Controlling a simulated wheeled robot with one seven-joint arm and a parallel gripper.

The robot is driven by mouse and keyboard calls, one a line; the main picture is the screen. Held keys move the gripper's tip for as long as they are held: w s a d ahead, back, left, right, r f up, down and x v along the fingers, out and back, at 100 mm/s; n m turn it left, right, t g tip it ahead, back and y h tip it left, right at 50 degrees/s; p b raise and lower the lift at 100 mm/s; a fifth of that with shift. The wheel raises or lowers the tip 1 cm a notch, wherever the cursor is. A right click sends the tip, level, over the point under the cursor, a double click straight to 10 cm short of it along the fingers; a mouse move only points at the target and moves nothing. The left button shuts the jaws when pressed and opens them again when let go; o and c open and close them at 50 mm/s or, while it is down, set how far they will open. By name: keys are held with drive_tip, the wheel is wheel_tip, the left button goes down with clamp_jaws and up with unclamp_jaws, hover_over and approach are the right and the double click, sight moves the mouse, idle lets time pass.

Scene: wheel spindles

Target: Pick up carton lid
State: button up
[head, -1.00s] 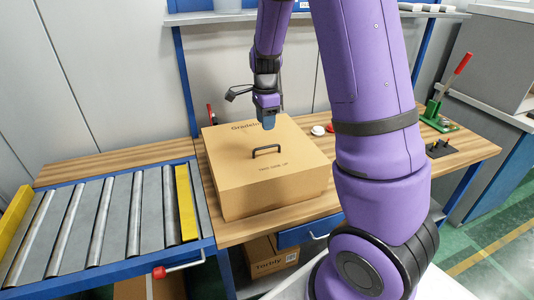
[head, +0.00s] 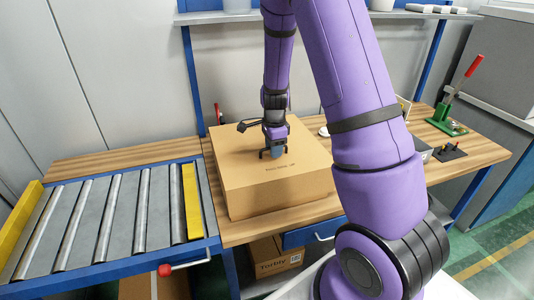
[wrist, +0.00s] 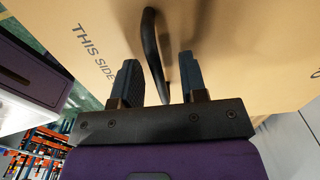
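The carton lid (head: 240,169) is a tan cardboard top with printed text, resting on the carton on the workbench. Its black handle (wrist: 152,45) stands on the lid's top and shows in the wrist view between my two fingers. My gripper (head: 274,153) is down at the lid's handle in the head view and hides most of it. In the wrist view my gripper (wrist: 157,80) is open, with one finger on each side of the handle and a gap to it. Whether the fingertips touch the lid, I cannot tell.
A roller conveyor (head: 105,215) with yellow end bars lies left of the carton. The wooden bench (head: 125,147) is clear behind the conveyor. A green press with a red lever (head: 449,122) stands on the right. A shelf (head: 225,17) runs along the back wall.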

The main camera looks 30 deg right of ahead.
clamp_jaws()
idle(0.3)
